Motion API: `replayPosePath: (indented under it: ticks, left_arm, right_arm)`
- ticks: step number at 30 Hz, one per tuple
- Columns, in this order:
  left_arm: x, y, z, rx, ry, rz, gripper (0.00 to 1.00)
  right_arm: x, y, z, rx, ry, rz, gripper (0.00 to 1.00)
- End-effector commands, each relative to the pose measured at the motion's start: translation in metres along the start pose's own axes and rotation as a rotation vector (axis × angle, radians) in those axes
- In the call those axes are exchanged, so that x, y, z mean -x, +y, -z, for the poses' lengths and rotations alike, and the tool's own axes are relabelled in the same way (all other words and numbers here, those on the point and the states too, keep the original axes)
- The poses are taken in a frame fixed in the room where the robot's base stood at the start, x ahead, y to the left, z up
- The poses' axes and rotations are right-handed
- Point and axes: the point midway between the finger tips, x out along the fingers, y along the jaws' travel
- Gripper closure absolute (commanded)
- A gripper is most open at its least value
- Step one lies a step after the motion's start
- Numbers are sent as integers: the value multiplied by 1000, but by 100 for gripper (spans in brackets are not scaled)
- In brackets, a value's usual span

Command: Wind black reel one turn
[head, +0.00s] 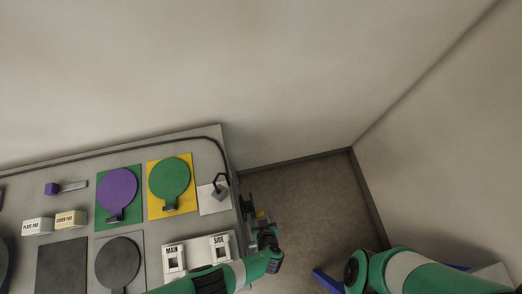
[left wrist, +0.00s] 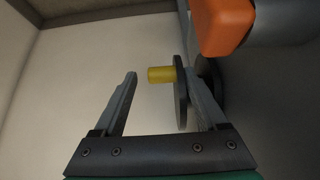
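A thin dark disc (left wrist: 180,95) stands edge-on in the left wrist view, with a yellow knob (left wrist: 160,74) sticking out to the left. It looks like the crank of the black reel; the reel's full shape is hidden. My left gripper (left wrist: 160,82) is open, with the knob between its fingertips and no clear contact on both sides. The right finger is close beside the disc; I cannot tell whether they touch. In the head view my left gripper (head: 259,214) is just off the cart's right edge. My right arm shows at lower right, its fingers not visible.
The cart top (head: 218,140) carries a purple paddle (head: 117,187), a green paddle (head: 169,178), a dark paddle (head: 118,262) and MAIN (head: 174,259) and SIDE (head: 220,246) switches. An orange block (left wrist: 225,25) is close by the right finger.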

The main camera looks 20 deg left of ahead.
Motion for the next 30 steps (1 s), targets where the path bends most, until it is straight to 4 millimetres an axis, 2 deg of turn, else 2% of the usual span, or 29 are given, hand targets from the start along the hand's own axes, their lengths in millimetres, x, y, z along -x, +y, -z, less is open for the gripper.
replayPosePath:
  ticks: [5,8,11,18,21,25,30]
  left_arm:
    - [1,-1,0,-1,0,3,26]
    - [10,-1,2,-4,0,3,26]
    - [30,-1,4,-5,0,3,26]
    - [89,0,5,-6,0,0,26]
    - [105,0,4,-5,0,0,26]
    - [116,0,2,-2,0,1,26]
    - [116,0,0,0,0,2,26]
  right_arm:
    - [-1,0,1,0,0,0,0]
    - [-8,0,7,0,0,0,0]
    - [-21,0,19,0,0,0,0]
    - [-56,0,52,0,0,0,0]
    - [-64,0,59,0,0,0,0]
    - [-68,0,63,0,0,0,0]
    - [-68,0,62,0,0,0,0]
